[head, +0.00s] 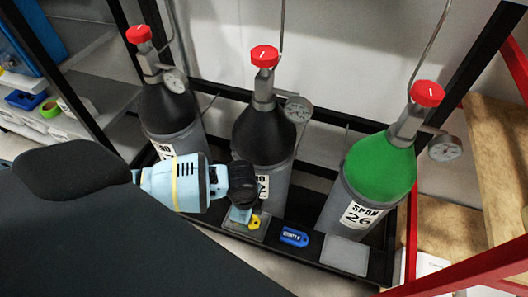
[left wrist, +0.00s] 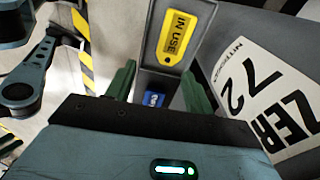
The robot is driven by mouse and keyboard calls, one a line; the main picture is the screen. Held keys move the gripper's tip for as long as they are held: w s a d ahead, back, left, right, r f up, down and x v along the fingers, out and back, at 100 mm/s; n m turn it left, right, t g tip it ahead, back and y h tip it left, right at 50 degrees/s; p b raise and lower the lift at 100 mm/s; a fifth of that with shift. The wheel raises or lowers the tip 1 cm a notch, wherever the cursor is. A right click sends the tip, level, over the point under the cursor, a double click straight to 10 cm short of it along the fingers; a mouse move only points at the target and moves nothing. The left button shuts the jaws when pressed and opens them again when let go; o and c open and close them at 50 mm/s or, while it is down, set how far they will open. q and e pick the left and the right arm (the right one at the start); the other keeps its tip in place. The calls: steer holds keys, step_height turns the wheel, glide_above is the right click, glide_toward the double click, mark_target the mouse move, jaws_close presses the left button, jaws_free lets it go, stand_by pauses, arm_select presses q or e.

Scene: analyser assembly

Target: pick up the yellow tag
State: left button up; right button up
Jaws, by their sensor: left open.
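The yellow tag (head: 254,221) lies on a small grey plate (head: 239,231) in front of the middle cylinder. In the left wrist view the yellow tag (left wrist: 174,34) reads "IN USE" and has a hole at its lower end. My left gripper (head: 241,213) is beside the tag in the head view and partly covers the plate. In the left wrist view its green fingers (left wrist: 158,88) are apart with nothing held, and the tag shows beyond them. Whether a finger touches the tag cannot be told. My right gripper is not in view.
A blue tag (head: 294,237) lies right of the yellow one. An empty-looking grey plate (head: 345,255) stands before the green-topped cylinder (head: 378,170). The middle cylinder (head: 264,135) rises close behind my gripper. A black rack frame (head: 408,225) surrounds the cylinders.

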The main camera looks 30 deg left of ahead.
arm_select(q)
steer(key=shift+w+a+r+m, duration=0.2)
steer(key=shift+w+a+m, duration=0.15)
steer(key=shift+w, duration=0.45)
steer(key=shift+s+f+b, duration=0.1)
steer(key=shift+f+b, duration=0.3)
steer(key=shift+f, duration=0.8)
steer(key=shift+a+f+b, duration=0.2)
steer(key=shift+f+b, duration=0.4)
steer(key=shift+f, duration=2.15)
steer(key=c, duration=0.7)
steer(key=shift+r, duration=0.15)
steer(key=shift+c, duration=0.2)
steer(key=shift+r, duration=0.45)
steer(key=r, duration=0.1)
steer(key=r+p, duration=0.1)
steer(key=shift+s+d+r, duration=0.25)
steer(key=shift+s+r, duration=0.1)
steer(key=shift+s, duration=0.05)
steer(key=s+d+p, duration=0.1)
steer(key=s+d, duration=0.2)
steer(key=s, duration=0.3)
steer(key=s+d+r+p, duration=0.1)
steer(key=s+d, duration=0.2)
steer(key=s, duration=0.4)
steer(key=shift+s+d+r, duration=0.15)
steer(key=shift+s+d, duration=0.05)
steer(key=shift+d, duration=0.15)
